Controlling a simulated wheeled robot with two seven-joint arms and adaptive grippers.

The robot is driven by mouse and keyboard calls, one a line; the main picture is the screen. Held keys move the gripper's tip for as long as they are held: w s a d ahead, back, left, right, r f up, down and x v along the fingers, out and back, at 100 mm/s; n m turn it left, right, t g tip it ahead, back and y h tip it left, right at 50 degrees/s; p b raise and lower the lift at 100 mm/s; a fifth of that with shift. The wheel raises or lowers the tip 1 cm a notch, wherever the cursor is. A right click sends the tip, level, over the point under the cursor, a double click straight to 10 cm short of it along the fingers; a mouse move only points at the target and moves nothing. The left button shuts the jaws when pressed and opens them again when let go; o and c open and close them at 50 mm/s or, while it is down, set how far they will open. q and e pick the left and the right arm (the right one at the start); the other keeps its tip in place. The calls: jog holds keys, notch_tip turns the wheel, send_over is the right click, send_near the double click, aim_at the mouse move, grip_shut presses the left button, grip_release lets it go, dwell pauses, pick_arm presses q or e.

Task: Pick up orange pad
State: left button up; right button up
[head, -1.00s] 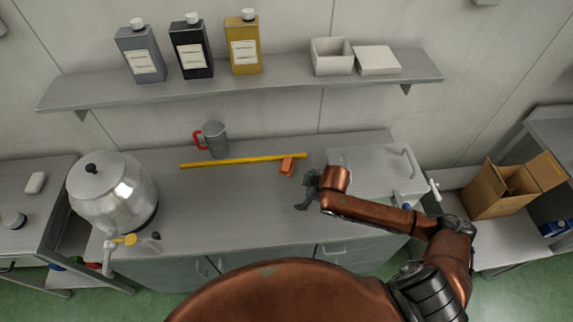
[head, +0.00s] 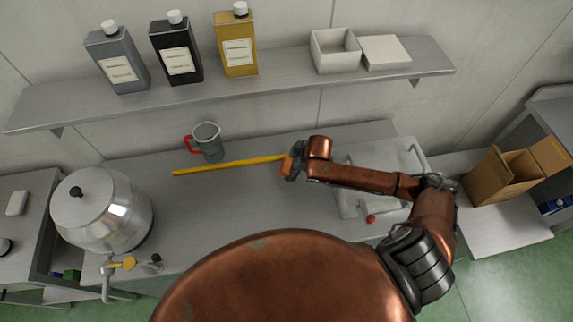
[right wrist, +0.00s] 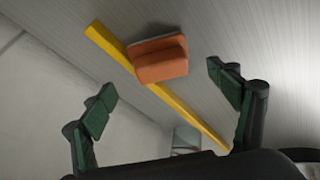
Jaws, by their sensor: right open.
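The orange pad (right wrist: 160,60) lies on the grey counter, on or against a long yellow stick (right wrist: 113,46), in the right wrist view. In the head view a small part of the orange pad (head: 286,165) shows at the stick's right end, partly hidden by my right gripper (head: 292,172). In the right wrist view my right gripper (right wrist: 165,90) has its two dark green fingers wide apart, with the pad ahead of and between them; I see no contact. My left gripper is not in view.
A steel urn (head: 103,211) stands at left. A shelf (head: 285,84) with bottles and a white box overhangs the back.

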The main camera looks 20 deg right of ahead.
aim_at(288, 165)
jog(key=x, duration=0.3)
jog(key=shift+w+a+f, duration=0.1)
jog(key=shift+f, duration=0.25)
jog(key=shift+x, duration=0.8)
jog(key=c, duration=0.8)
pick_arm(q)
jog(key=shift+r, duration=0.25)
pick_arm(e)
jog(key=c, duration=0.6)
jog(key=shift+r, duration=0.1)
